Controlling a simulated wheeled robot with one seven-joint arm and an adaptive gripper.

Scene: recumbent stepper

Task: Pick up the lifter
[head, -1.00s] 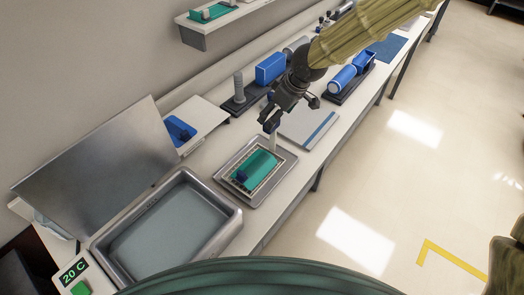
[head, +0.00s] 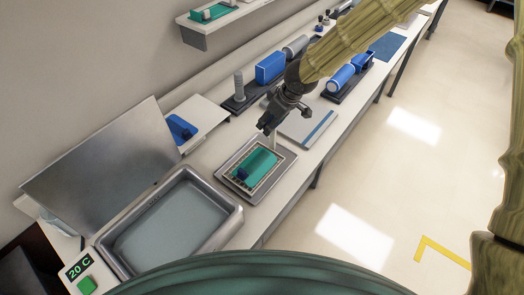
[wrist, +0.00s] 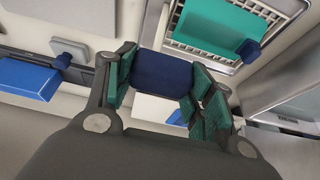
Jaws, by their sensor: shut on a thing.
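My gripper (head: 268,125) is above the bench, just behind the metal tray with the green block. In the wrist view, its green-padded fingers (wrist: 155,80) are closed on both sides of a dark blue block-shaped grip (wrist: 162,72), which I take to be the lifter's handle. In the head view, a pale, narrow part of the lifter (head: 273,140) shows below the fingers, close to the tray's back edge. Whether its lower end touches anything is unclear. The rest of the lifter is mostly hidden by the fingers.
The metal tray (head: 284,176) holds a rack and a green block (head: 262,160) with a dark blue knob. A water bath (head: 234,222) with an open lid (head: 100,165) stands at the front left. A flat grey pad (head: 300,128) and blue containers (head: 270,68) lie beyond.

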